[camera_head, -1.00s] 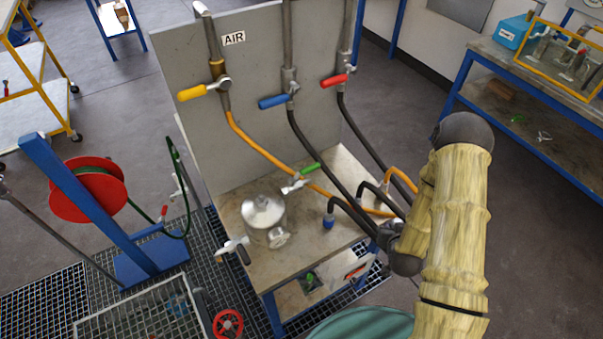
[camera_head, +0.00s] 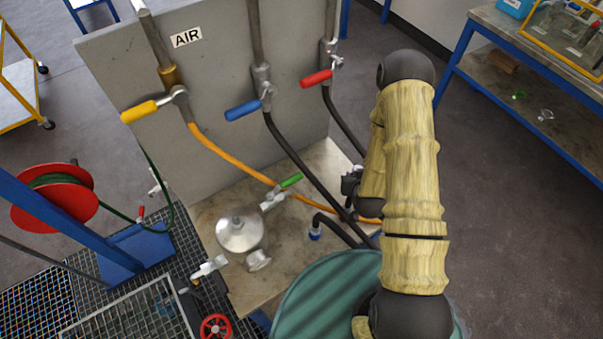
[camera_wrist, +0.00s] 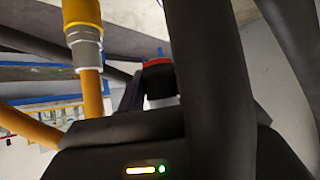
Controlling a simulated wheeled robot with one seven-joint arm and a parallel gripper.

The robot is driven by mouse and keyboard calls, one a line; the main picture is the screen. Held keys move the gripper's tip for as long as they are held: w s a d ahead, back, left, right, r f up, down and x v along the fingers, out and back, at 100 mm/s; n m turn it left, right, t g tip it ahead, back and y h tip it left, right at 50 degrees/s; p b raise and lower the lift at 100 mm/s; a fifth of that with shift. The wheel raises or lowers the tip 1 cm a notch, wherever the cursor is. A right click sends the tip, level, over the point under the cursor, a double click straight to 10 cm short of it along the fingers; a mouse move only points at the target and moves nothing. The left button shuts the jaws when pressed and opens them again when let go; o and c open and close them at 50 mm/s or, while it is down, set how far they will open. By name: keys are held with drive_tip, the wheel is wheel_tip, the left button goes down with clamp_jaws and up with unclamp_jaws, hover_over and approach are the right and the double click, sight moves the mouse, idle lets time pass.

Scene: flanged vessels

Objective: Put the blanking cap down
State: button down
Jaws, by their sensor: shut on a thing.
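My gripper (camera_head: 351,184) is at the right side of the bench, close to the black and orange hoses and partly hidden by my forearm. In the wrist view my gripper (camera_wrist: 160,88) is shut on a small piece with a dark top, a red rim and a light grey lower part, which I take to be the blanking cap (camera_wrist: 159,85). The cap cannot be made out in the head view. A silver flanged vessel (camera_head: 240,234) stands on the bench top (camera_head: 215,211), left of my gripper and apart from it.
A black hose (camera_head: 291,153) and an orange hose (camera_head: 232,156) hang from the grey panel (camera_head: 215,110). A green-handled valve (camera_head: 290,181) and a blue-collared hose end (camera_head: 315,233) are by the vessel. Some bench top near the panel is bare. A ribbed green surface (camera_head: 318,296) fills the near side.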

drive_tip(key=shift+w, duration=0.25)
drive_tip(key=shift+s, duration=0.1)
drive_tip(key=w+a+r+n+g+y+b, duration=0.1)
drive_tip(key=w+a+n+g+y+b, duration=0.1)
drive_tip(key=a+n+y, duration=0.2)
drive_tip(key=w+a+r+n+g+y+b, duration=0.2)
drive_tip(key=a+n+y, duration=0.3)
drive_tip(key=a+n, duration=0.3)
drive_tip(key=shift+a+r+n+g+b, duration=0.25)
drive_tip(key=shift+a+n+g+b, duration=0.4)
drive_tip(key=shift+a, duration=0.95)
drive_tip(key=shift+m, duration=0.25)
drive_tip(key=shift+f+p, duration=0.65)
drive_tip(key=shift+f, duration=2.3)
